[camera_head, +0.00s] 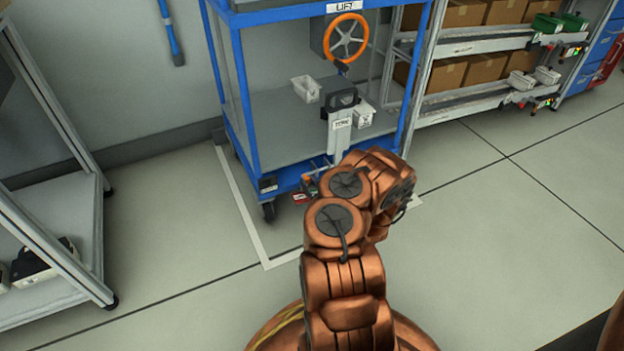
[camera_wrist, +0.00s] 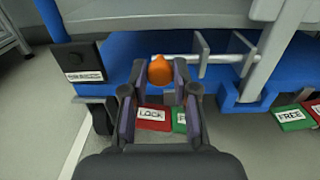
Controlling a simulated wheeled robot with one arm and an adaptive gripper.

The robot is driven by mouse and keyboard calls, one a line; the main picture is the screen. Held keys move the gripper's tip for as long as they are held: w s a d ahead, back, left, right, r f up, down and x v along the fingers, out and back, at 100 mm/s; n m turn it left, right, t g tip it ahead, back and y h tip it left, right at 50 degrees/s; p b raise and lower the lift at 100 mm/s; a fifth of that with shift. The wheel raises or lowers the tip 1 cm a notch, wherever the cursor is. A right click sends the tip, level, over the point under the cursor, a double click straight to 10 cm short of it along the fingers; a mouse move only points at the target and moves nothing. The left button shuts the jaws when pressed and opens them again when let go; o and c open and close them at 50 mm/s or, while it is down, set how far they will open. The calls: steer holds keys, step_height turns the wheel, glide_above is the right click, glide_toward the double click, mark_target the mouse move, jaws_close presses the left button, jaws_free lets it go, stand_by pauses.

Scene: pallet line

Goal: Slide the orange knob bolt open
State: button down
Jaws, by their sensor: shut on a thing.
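The orange knob (camera_wrist: 159,71) of the bolt shows in the wrist view, between the fingertips of my gripper (camera_wrist: 160,80). My gripper is shut on the knob. The bolt's pale rod (camera_wrist: 215,59) runs to the right from the knob, along the blue lower frame and past grey upright plates. A red LOCK label (camera_wrist: 151,115) and a green label (camera_wrist: 179,121) lie just below the gripper, the green one partly hidden by a finger.
The blue-framed cart (camera_head: 237,100) carries an orange handwheel (camera_head: 346,37) and white bins. Another red label and a green FREE label (camera_wrist: 289,117) sit at the right in the wrist view. A shelf rack (camera_head: 470,47) stands at the right. The floor at the right is clear.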

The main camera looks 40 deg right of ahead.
steer(key=shift+a, duration=0.4)
steer(key=c, duration=0.9)
jaws_free()
steer(key=shift+s, duration=0.1)
steer(key=shift+s, duration=0.5)
steer(key=v, duration=1.1)
steer(key=shift+w+a, duration=0.1)
steer(key=shift+a, duration=0.05)
